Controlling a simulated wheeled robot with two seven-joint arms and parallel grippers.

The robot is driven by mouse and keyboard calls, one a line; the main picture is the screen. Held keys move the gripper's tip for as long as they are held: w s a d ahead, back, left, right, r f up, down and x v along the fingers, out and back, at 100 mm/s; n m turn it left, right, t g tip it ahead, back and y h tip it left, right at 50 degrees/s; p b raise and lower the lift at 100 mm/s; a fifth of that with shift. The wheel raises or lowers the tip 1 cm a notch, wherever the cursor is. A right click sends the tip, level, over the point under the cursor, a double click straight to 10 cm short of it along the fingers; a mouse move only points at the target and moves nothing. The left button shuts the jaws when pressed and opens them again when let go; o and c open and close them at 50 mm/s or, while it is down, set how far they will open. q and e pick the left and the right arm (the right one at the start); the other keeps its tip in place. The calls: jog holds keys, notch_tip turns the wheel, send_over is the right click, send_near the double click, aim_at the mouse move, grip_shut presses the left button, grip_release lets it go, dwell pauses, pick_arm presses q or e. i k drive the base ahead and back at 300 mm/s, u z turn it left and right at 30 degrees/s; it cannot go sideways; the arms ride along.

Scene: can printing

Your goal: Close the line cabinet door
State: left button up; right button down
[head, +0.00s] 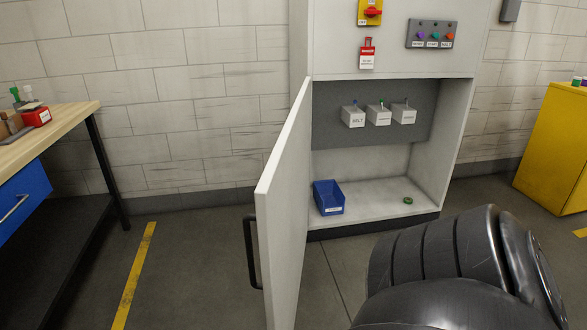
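The line cabinet (386,38) is a tall pale grey cabinet in the middle of the head view. Its door (283,199) hangs open on the left side and swings out toward me, seen nearly edge-on. A black bar handle (252,254) sits on the door's left face, near its free edge. The lower compartment is exposed. A dark, rounded part of my own arm fills the lower right, in front of the cabinet's right side. Neither gripper shows in this view.
Inside the cabinet are a blue bin (328,198), a green ring (408,200) and three labelled grey blocks (379,116). A wooden workbench (55,138) stands left, a yellow cabinet (556,150) right. Floor between bench and door is clear, with a yellow stripe (134,275).

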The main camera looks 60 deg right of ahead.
aim_at(281, 192)
jog(key=i, duration=1.15)
jog(key=z, duration=2.65)
